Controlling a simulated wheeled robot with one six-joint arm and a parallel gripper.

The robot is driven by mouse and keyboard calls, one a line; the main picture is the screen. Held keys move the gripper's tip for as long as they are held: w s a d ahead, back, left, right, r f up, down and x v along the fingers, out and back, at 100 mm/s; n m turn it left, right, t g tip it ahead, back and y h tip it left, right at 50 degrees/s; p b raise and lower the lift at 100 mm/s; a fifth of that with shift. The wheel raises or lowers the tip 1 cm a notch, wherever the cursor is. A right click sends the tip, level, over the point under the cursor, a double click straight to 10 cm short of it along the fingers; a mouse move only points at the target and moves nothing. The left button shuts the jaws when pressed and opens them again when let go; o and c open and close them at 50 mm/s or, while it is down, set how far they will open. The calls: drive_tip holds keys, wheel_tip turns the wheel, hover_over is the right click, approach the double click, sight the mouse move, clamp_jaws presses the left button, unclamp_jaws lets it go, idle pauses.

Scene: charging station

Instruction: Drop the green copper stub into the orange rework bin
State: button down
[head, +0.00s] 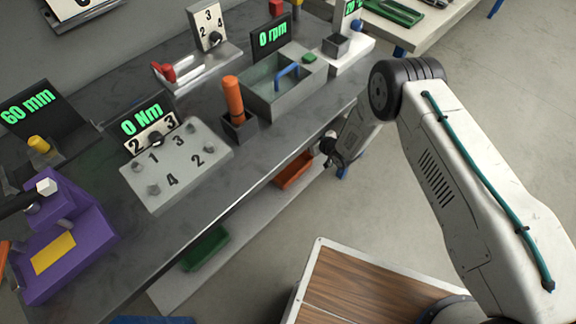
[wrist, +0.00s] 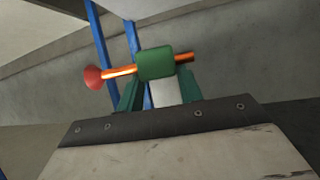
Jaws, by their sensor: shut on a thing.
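The green copper stub (wrist: 118,72) is in my gripper (wrist: 158,84) in the wrist view. It is a copper-coloured rod with a green middle block and a flared reddish left end, lying roughly level across the teal fingers. In the head view my gripper (head: 328,148) is beside the bench's front edge, and the stub is too small to make out clearly there. The orange rework bin (head: 294,170) sits low under the bench edge, below and left of my gripper. Its far part is hidden by the bench.
The grey bench (head: 262,178) holds a numbered block (head: 178,165), a tank (head: 285,85) and a purple press (head: 65,240). A green bin (head: 205,248) is on the lower shelf (head: 240,218). A wood-topped surface (head: 365,285) is in front; open floor lies right of the bench.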

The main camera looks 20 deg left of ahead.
drive_tip(key=s+a+f, duration=0.1)
drive_tip(key=a+f, duration=0.1)
drive_tip(key=f, duration=0.3)
drive_tip(key=s+a+f+n+g, duration=0.1)
drive_tip(key=s+a+f, duration=0.1)
drive_tip(key=f, duration=0.3)
drive_tip(key=shift+s+a+f+n+g+y, duration=0.15)
drive_tip(key=shift+s+a+n+g+y, duration=0.2)
drive_tip(key=shift+a, duration=0.25)
drive_tip(key=c, duration=0.9)
unclamp_jaws()
drive_tip(key=shift+o, duration=0.2)
drive_tip(key=v, duration=0.7)
drive_tip(key=shift+d, duration=0.3)
drive_tip(key=shift+s, duration=0.15)
